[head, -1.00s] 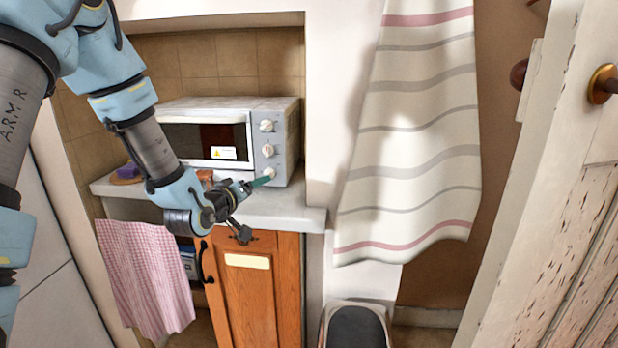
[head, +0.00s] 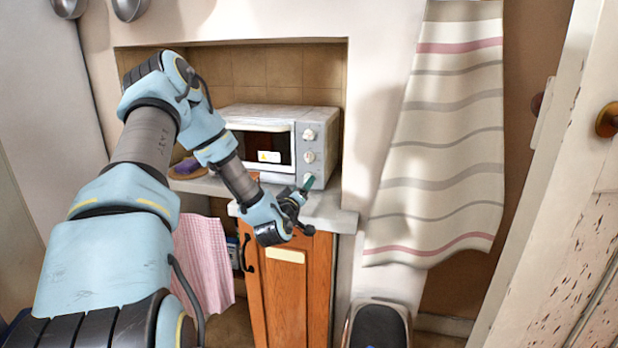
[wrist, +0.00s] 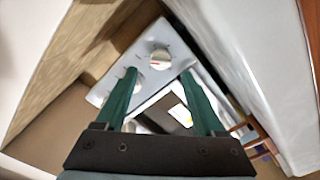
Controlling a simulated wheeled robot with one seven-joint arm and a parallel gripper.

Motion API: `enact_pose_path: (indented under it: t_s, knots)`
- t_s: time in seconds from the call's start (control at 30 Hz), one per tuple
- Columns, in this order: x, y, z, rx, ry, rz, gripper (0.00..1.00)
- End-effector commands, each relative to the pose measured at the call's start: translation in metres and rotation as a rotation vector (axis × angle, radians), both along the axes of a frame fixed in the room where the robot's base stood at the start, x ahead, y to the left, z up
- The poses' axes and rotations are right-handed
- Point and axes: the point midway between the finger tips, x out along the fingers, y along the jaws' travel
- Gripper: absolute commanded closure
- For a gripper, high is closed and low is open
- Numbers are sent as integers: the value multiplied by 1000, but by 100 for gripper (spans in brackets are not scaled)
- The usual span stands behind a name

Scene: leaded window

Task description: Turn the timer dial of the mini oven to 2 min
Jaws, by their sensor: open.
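The mini oven (head: 270,115) stands on the counter in the alcove, its front panel carrying three pale dials in a column. In the head view the upper dial (head: 309,134) and middle dial (head: 309,157) are clear; the lowest dial (head: 308,179) is partly covered by my gripper (head: 306,187). The dial labels are too small to read. In the wrist view my gripper (wrist: 159,72) is open, its two green fingers apart, with one dial (wrist: 158,57) just beyond and between the tips. I cannot tell whether they touch it. Another dial (wrist: 133,86) is partly hidden by the left finger.
The grey counter (head: 335,215) runs below the oven, above a wooden cabinet door (head: 300,290). A pink checked cloth (head: 203,262) hangs at left. A striped towel (head: 440,150) hangs at right, near a white door. A bin (head: 376,325) stands on the floor.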

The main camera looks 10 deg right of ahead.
Motion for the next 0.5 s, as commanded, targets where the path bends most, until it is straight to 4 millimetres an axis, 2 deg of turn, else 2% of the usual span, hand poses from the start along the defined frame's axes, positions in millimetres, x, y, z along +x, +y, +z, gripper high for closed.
enact_pose_path:
  t_s: [0.1, 0.23, 0.5]
  knots:
    - [18, -11, 3, -1, -1, 0, 30]
    - [33, -18, 2, -1, -1, 0, 30]
    - [42, -24, 0, 0, 0, -1, 30]
